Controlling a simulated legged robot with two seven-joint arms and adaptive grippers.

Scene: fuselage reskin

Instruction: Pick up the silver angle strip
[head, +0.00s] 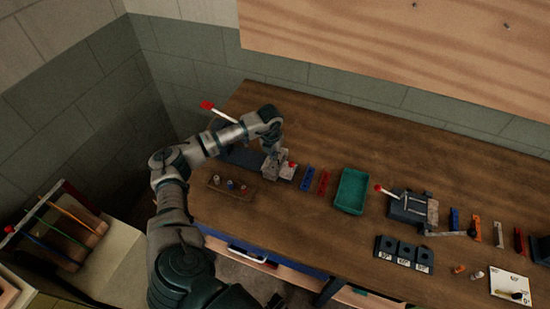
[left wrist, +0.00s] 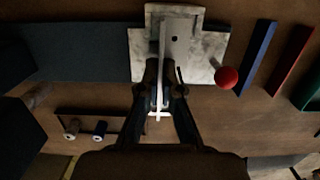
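A pale silver angle strip (left wrist: 163,40) shows in the left wrist view. One flange has a dark hole and the other stands up as a thin edge. It lies over a grey metal block. My left gripper (left wrist: 161,75) has its two dark fingertips close on either side of the thin flange. Whether both fingers touch it cannot be told. In the head view my left gripper (head: 274,158) is at the same block, mostly hiding the strip there. Another silver-coloured strip (head: 498,234) lies at the right of the bench. My right gripper is not in view.
A red lever ball (left wrist: 227,77) is right of the fingers. Blue (head: 307,179) and red (head: 323,183) strips and a green tray (head: 351,190) lie to the right. A small holder (head: 232,190) is nearer. A lever tool (head: 408,208) stands farther right on the bench (head: 300,115).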

